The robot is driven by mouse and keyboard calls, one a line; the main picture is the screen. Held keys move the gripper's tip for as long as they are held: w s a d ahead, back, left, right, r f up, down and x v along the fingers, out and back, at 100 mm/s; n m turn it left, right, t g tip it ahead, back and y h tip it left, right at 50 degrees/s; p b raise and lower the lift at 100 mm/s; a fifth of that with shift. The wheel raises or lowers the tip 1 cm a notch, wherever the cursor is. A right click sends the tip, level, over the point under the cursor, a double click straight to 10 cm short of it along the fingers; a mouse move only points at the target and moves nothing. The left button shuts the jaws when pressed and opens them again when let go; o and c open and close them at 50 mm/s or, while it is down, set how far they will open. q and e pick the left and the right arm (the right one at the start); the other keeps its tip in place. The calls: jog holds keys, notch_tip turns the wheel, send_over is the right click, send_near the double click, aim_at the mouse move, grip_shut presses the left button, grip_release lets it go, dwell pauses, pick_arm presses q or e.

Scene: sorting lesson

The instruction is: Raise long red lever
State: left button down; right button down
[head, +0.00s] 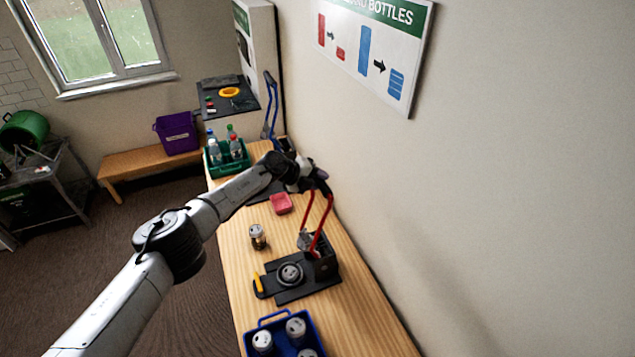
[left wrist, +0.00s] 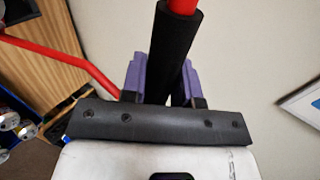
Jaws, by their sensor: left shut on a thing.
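The long red lever (head: 322,228) rises from a black press (head: 312,285) on the wooden table, beside the wall. It stands steeply up, with two red bars in view. My left gripper (head: 321,177) is at the lever's upper end. In the left wrist view, the purple fingers of my left gripper (left wrist: 162,82) are shut around the lever's black grip (left wrist: 175,45). A red part of the lever (left wrist: 75,58) runs off to the left there. The gripper hides part of the grip. My right gripper is not in view.
A can (head: 258,236) and a pink-red block (head: 281,204) are on the table (head: 362,325). A blue crate (head: 254,342) with cans is in front, and a green crate (head: 228,170) with bottles is behind. The wall (head: 480,220) is close on the right.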

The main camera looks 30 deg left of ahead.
pick_arm(q)
jog(key=shift+w+d, duration=0.2)
jog(key=shift+f, duration=0.15)
jog(key=shift+w+d, duration=0.1)
jog(key=shift+d, duration=0.05)
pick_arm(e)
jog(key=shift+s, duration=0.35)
pick_arm(q)
jog(key=shift+f, duration=0.1)
jog(key=c, duration=1.3)
grip_release()
jog(key=o, duration=0.3)
jog(key=shift+w+d, duration=0.25)
jog(key=shift+o, duration=0.7)
jog(key=shift+a, duration=0.1)
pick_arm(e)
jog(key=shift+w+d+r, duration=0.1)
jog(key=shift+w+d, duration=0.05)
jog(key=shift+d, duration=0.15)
pick_arm(q)
jog(key=shift+s+a+r, duration=0.1)
jog(key=shift+r, duration=0.1)
